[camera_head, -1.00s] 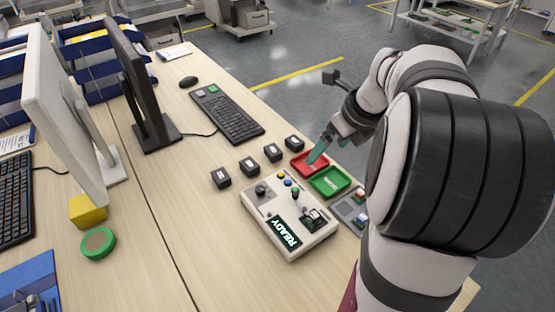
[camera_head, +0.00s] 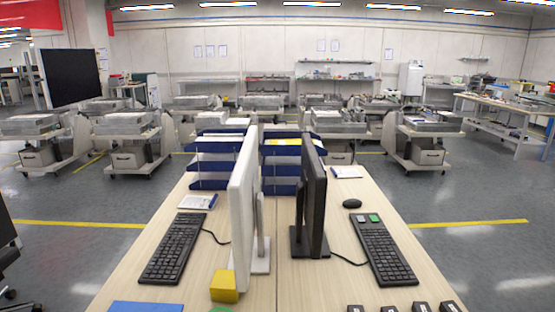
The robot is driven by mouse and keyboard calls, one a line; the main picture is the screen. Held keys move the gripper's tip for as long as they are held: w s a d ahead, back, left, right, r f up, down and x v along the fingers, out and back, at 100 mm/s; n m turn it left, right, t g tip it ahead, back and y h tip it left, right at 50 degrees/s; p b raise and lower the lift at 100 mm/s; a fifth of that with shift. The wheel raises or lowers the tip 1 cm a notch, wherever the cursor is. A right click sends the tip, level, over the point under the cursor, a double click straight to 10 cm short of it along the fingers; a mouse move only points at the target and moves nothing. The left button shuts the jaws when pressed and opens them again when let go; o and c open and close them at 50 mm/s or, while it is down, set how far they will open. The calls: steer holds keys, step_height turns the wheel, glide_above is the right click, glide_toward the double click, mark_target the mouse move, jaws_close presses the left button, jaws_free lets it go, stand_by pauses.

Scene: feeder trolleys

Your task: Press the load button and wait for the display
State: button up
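The box with the buttons and the display is out of view now, so neither the load button nor the display text can be read at this moment. My gripper and arm are also out of view. Several small black blocks (camera_head: 419,307) show at the bottom right edge of the picture, cut off by the frame.
Two back-to-back monitors, one white (camera_head: 243,215) and one black (camera_head: 315,195), stand mid-desk. A keyboard (camera_head: 382,249) and mouse (camera_head: 352,203) lie right, another keyboard (camera_head: 172,248) left. A yellow block (camera_head: 224,286) is in front. Trolleys (camera_head: 130,140) stand behind.

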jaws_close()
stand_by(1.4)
